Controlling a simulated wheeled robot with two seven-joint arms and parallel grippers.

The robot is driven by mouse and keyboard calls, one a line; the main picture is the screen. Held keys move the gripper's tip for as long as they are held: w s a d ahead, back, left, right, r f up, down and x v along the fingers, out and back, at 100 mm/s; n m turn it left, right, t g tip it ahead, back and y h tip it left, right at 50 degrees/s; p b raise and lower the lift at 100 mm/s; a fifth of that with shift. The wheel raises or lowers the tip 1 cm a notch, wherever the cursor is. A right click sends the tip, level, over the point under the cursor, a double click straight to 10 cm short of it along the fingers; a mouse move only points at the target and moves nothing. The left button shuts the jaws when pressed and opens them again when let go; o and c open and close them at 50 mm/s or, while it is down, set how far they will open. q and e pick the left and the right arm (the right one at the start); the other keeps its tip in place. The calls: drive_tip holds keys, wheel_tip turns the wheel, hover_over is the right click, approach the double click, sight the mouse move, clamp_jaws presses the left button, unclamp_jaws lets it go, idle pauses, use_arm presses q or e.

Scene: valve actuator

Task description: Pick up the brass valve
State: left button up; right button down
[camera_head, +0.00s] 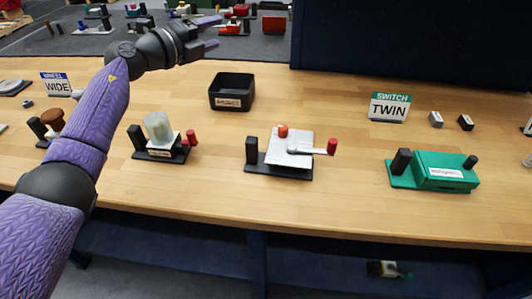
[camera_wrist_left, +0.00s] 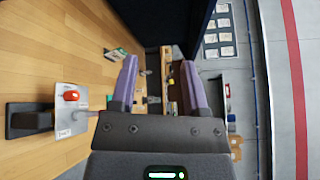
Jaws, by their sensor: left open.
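No part is clearly recognisable as a brass valve. A brown round knob on a black fixture (camera_head: 52,120) stands at the left of the bench in the head view, partly behind my left arm; I cannot tell if it is brass. My left gripper (camera_head: 216,32) is open, raised above the far side of the bench and pointing right. My right gripper is not in view.
On the wooden bench (camera_head: 330,210) stand a pale block fixture (camera_head: 159,128), a white plate with red knobs (camera_head: 290,145), a green unit (camera_head: 445,170), a black bin (camera_head: 232,91) and a TWIN sign (camera_head: 389,106). A dark panel (camera_head: 400,50) rises behind.

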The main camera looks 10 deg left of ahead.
use_arm(q)
drive_tip(key=s+d+f+m+g, duration=0.3)
drive_tip(key=d+f+m+g, duration=0.15)
drive_tip(key=d, duration=0.35)
drive_tip(key=m+g+y, duration=0.4)
drive_tip(key=g+y, duration=0.1)
drive_tip(key=y, duration=0.5)
approach(251, 139)
drive_tip(key=x, duration=1.1)
drive_tip(key=shift+s, duration=0.1)
clamp_jaws()
